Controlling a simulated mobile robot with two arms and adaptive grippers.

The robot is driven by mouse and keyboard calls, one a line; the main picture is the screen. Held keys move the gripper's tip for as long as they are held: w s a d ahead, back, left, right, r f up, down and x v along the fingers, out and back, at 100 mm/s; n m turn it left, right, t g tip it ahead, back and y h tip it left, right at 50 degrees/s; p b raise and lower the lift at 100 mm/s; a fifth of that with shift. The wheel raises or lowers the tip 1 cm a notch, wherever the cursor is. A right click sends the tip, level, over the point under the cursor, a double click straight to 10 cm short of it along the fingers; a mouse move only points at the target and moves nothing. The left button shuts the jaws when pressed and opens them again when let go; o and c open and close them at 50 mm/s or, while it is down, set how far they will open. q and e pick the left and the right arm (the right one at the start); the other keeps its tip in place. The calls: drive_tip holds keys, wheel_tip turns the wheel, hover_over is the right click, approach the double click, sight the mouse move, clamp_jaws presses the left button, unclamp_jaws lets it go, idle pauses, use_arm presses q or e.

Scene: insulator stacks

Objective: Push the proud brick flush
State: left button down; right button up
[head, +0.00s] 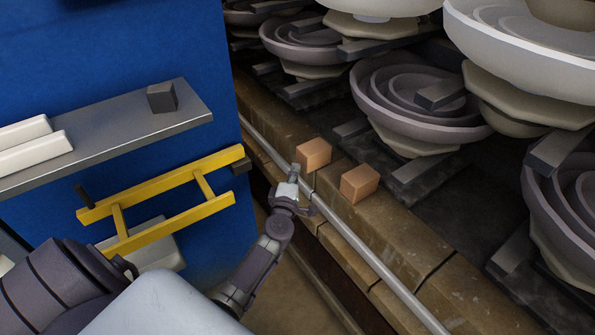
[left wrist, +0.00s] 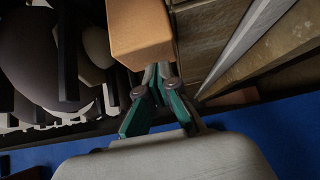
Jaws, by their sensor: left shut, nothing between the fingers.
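Two orange bricks sit on the brown ledge: a left one (head: 313,154) and a right one (head: 360,183). I cannot tell for certain which one is the proud brick. My left gripper (head: 294,171) is shut and empty, with its tips close to the lower left side of the left brick. In the left wrist view, the shut fingertips (left wrist: 160,72) lie at the lower edge of an orange brick (left wrist: 140,30). Contact cannot be told. The brick's far side is hidden. My right gripper is not in view.
A metal rail (head: 370,262) runs along the front of the ledge (head: 415,235). Insulator stacks (head: 410,95) with dark bars stand behind it. At left are a blue panel (head: 110,40), a grey shelf (head: 105,133) with a dark cube, and a yellow ladder-like frame (head: 160,186).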

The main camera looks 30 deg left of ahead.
sight(307, 169)
use_arm(q)
drive_tip(key=shift+w+d, duration=0.2)
drive_tip(key=shift+w, duration=0.25)
drive_tip(key=shift+w+d, duration=0.25)
drive_tip(key=shift+w, duration=0.35)
drive_tip(key=shift+w+d, duration=0.25)
drive_tip(key=shift+w, duration=0.35)
drive_tip(key=shift+w+d, duration=0.25)
drive_tip(key=shift+w, duration=0.35)
drive_tip(key=shift+s, duration=0.1)
